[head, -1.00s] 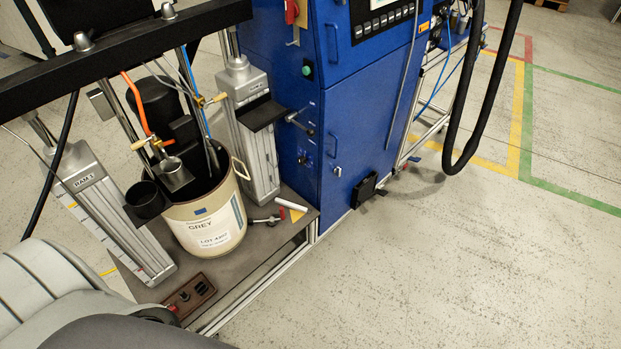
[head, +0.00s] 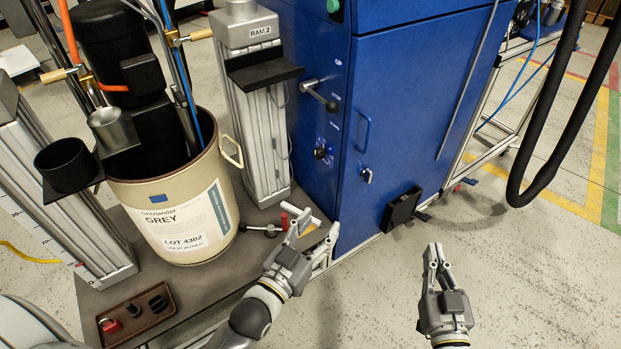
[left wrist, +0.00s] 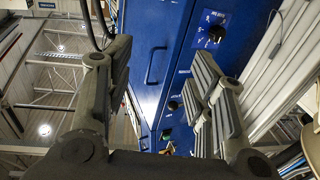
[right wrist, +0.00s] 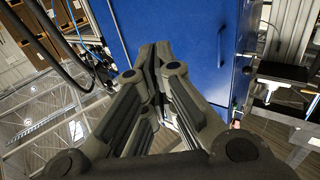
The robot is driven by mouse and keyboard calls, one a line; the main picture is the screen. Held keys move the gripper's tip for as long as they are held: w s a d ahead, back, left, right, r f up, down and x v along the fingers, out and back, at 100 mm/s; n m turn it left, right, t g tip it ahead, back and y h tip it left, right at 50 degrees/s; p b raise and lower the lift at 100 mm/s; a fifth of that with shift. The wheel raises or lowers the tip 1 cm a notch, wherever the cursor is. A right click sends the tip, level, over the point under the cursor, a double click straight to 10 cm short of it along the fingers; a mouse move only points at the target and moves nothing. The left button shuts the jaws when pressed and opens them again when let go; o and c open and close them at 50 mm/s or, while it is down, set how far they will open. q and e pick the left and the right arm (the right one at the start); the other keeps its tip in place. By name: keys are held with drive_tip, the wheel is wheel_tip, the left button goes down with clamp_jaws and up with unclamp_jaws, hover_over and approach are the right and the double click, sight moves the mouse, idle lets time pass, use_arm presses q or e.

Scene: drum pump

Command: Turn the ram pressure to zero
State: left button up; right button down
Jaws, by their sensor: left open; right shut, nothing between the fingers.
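A dark knob (head: 320,153) sits on the side of the blue cabinet (head: 405,110), below a lever with a black ball end (head: 325,100). Their labels are too small to read in the head view. The left wrist view shows a dark knob (left wrist: 217,33) on a labelled part of the blue panel and a smaller one (left wrist: 172,105) lower down. My left gripper (head: 313,236) is open and empty, below the knob and in front of the cabinet's lower corner. My right gripper (head: 434,252) is shut and empty, in front of the cabinet to the right.
Small tools lie near my left gripper. A cabinet handle (head: 365,130) and black foot pedal (head: 400,210) are close by.

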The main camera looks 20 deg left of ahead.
use_arm(q)
wheel_tip(320, 180, up, 4)
drive_tip(key=f+t+b, duration=0.1)
drive_tip(key=t+b, duration=0.1)
drive_tip(key=b, duration=0.3)
drive_tip(key=m+g+h+b, duration=0.4)
drive_tip(key=g+h, duration=0.1)
approach(316, 155)
drive_tip(key=x, duration=0.7)
drive_tip(key=shift+a+f, duration=0.1)
drive_tip(key=shift+f, duration=0.05)
drive_tip(key=shift+w+d, duration=0.4)
drive_tip(key=shift+w, duration=0.2)
use_arm(e)
drive_tip(key=s+r+t+y, duration=0.1)
drive_tip(key=s+r+t, duration=0.4)
drive_tip(key=r, duration=0.7)
drive_tip(key=shift+d+r+y, duration=0.15)
drive_tip(key=shift+d+y, duration=0.15)
drive_tip(key=shift+d, duration=0.15)
drive_tip(key=shift+s, duration=0.1)
